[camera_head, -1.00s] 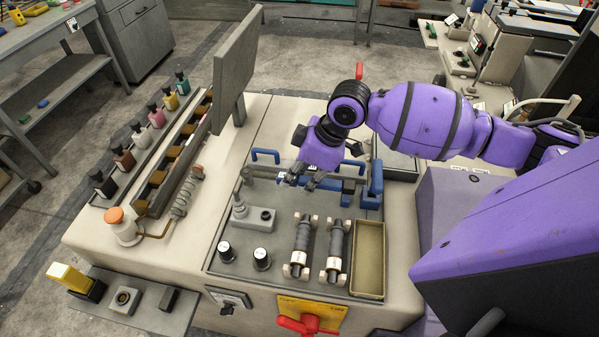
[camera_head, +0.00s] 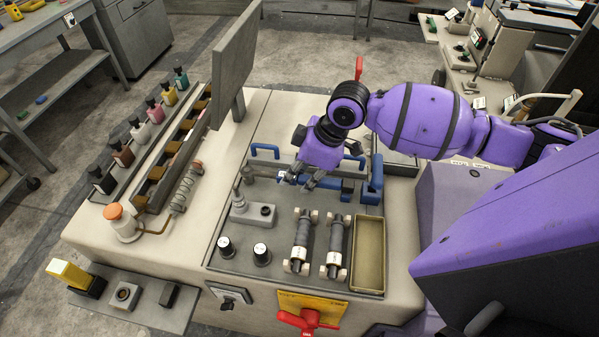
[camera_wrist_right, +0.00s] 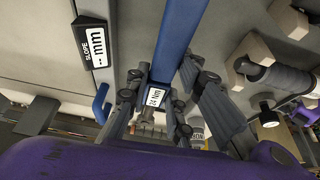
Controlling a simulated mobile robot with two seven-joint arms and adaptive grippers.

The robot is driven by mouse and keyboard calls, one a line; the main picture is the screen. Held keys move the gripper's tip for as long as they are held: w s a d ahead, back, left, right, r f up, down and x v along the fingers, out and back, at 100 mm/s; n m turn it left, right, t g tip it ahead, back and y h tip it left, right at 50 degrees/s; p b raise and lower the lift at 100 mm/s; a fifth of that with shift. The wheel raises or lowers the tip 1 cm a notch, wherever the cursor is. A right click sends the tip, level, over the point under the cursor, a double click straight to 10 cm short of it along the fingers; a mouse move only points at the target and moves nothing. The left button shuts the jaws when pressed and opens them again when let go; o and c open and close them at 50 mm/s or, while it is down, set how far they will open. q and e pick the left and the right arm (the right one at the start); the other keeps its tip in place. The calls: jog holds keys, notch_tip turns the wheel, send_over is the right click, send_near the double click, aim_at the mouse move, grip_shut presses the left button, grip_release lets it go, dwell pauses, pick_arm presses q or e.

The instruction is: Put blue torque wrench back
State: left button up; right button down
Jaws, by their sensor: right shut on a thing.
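The blue torque wrench (camera_wrist_right: 181,38) shows in the right wrist view as a long blue bar with a white "24 Nm" label, between the fingers of my right gripper (camera_wrist_right: 156,100). In the head view my right gripper (camera_head: 299,180) is shut on it, low over the grey panel on the machine top; fingers hide much of the wrench. I cannot tell whether the wrench touches the panel. Blue upright brackets (camera_head: 376,180) stand just right of the gripper. My left gripper is not in view.
Two grey cylinders on cream supports (camera_head: 302,245) and an empty tan tray (camera_head: 369,255) stand in front of the gripper. A grey fitting (camera_head: 254,214) and black knobs (camera_head: 261,254) lie to the left. A monitor (camera_head: 236,65) rises behind left. A red switch handle (camera_head: 305,320) is at the front.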

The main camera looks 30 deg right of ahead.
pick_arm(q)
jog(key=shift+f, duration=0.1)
pick_arm(e)
jog(key=shift+f, duration=0.3)
jog(key=c, duration=1)
grip_release()
jog(key=shift+p+v, duration=0.8)
jog(key=shift+v, duration=2.2)
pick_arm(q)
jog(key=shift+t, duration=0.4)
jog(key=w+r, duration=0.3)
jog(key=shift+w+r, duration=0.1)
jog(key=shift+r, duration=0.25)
